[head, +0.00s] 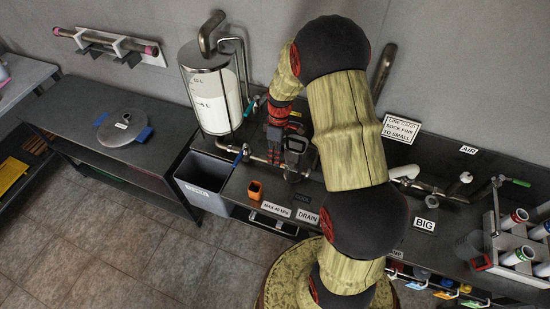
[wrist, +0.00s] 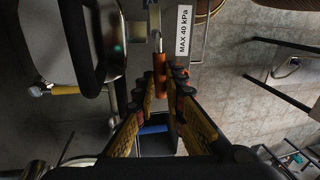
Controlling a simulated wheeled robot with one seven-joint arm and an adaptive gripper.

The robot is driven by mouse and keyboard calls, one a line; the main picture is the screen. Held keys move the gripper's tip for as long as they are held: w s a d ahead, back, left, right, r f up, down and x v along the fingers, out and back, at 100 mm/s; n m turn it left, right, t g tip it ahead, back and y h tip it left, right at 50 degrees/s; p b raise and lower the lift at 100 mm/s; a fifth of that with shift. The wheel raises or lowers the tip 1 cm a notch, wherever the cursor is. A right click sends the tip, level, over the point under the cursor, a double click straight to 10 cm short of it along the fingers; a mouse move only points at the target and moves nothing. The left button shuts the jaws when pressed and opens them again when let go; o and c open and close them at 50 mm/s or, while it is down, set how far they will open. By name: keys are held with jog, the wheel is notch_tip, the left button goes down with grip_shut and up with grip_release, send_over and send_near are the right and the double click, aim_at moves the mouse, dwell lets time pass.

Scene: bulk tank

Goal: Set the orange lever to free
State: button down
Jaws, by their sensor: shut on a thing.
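The orange lever (wrist: 160,68) shows in the wrist view as a slim orange handle on a metal stem. It lies between the fingertips of my gripper (wrist: 162,88), which is shut on it. In the head view my gripper (head: 275,148) reaches down to the pipework just right of the clear tank. There the fingers and arm hide the orange lever, and I cannot read its setting.
The clear tank (head: 211,95) stands close left of my gripper. A blue lever (head: 238,158) and a grey bin (head: 203,185) are nearby. An orange cup (head: 255,190) sits on the bench front. Pipes and a canister rack (head: 495,245) are at right.

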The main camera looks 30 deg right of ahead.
jog(key=shift+w, duration=0.1)
dwell(0.3)
jog(key=c, duration=2)
grip_release()
jog(key=shift+o, duration=0.8)
notch_tip(320, 180, up, 12)
jog(key=w+d, duration=0.1)
jog(key=shift+w+d, duration=0.2)
jog(key=shift+d, duration=0.2)
jog(key=shift+f, duration=0.1)
